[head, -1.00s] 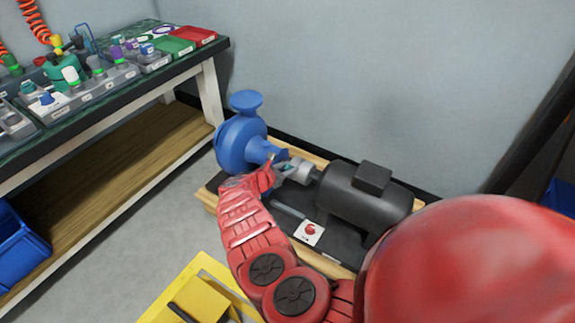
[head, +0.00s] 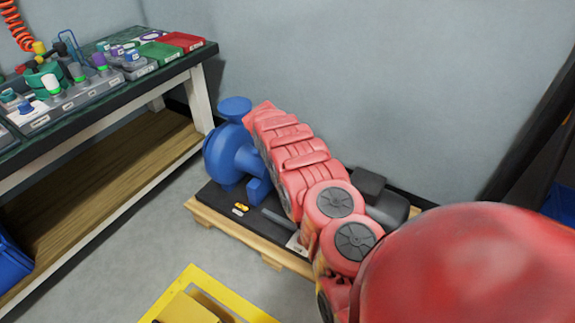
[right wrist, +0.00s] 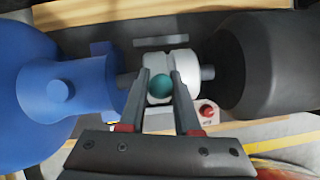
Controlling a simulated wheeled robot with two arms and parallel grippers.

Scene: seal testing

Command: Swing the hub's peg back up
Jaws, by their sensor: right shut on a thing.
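The hub (right wrist: 168,61) is a pale silver coupling on the shaft between the blue pump and the dark motor, seen in the right wrist view. Its peg (right wrist: 162,86) shows as a round teal end facing the camera. My right gripper (right wrist: 162,78) has one finger on each side of the peg and is shut on it. In the head view my red right arm covers the hub, the peg and the gripper. My left gripper is in neither view.
The blue pump (head: 224,155) and the dark motor (head: 385,207) stand on a black plate over a wooden pallet (head: 233,230). A red knob (right wrist: 207,110) sits nearby. A workbench (head: 70,133) stands left, a yellow frame (head: 240,304) in front. A wall is behind.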

